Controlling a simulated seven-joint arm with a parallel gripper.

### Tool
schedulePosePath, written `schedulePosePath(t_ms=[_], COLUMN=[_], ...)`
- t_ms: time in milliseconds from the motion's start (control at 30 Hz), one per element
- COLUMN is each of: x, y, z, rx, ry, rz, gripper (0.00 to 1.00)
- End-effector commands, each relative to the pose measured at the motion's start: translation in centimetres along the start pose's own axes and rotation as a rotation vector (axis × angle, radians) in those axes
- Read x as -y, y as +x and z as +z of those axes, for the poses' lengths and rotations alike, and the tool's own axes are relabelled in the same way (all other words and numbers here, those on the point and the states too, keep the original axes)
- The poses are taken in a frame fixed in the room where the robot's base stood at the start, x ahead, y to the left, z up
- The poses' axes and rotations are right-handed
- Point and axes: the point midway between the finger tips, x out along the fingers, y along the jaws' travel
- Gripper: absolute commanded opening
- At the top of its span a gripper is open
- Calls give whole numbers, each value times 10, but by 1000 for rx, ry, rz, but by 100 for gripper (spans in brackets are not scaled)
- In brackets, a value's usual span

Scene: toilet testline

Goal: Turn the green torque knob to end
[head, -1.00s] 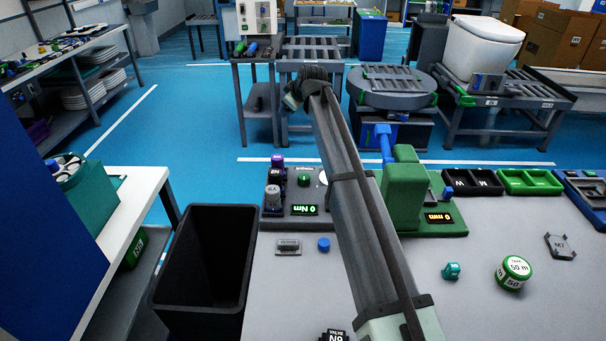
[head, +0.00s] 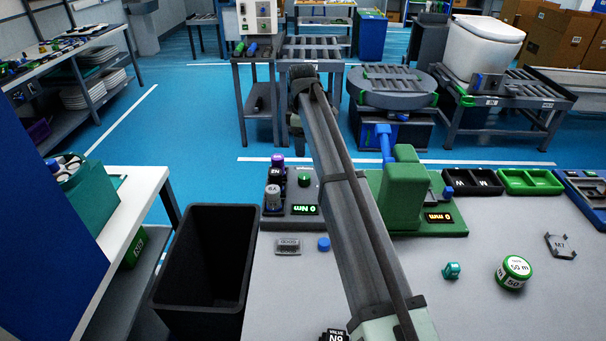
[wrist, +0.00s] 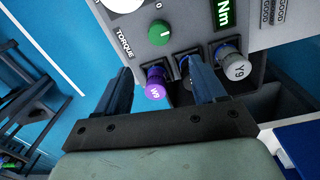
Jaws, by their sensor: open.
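The green torque knob (wrist: 159,32) has a pale line on its face and sits beside the TORQUE label on a grey panel (wrist: 185,20). In the head view the knob (head: 304,180) is on the dark torque unit (head: 299,198), whose display (head: 305,210) reads 0 Nm. My gripper (wrist: 160,66) is open, its two dark fingers spread and pointing toward the panel. The knob lies beyond the fingertips, roughly in line with the gap, apart from both. The fingers are not visible in the head view.
A purple-capped part (wrist: 155,86) and a grey part marked Y9 (wrist: 236,67) stand close to the fingers. In the head view a green fixture (head: 405,192) is right of my arm. A black bin (head: 205,260) stands left of the table. A blue cap (head: 323,244) lies in front of the unit.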

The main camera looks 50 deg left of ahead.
Motion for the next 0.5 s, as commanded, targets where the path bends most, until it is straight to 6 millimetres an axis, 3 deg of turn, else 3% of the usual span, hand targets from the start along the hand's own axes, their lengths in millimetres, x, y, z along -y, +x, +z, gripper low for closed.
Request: schedulePosePath(t_ms=[500], x=[0], y=[86], z=[0], rx=[-1], ry=[2], rz=[-1], gripper=[70])
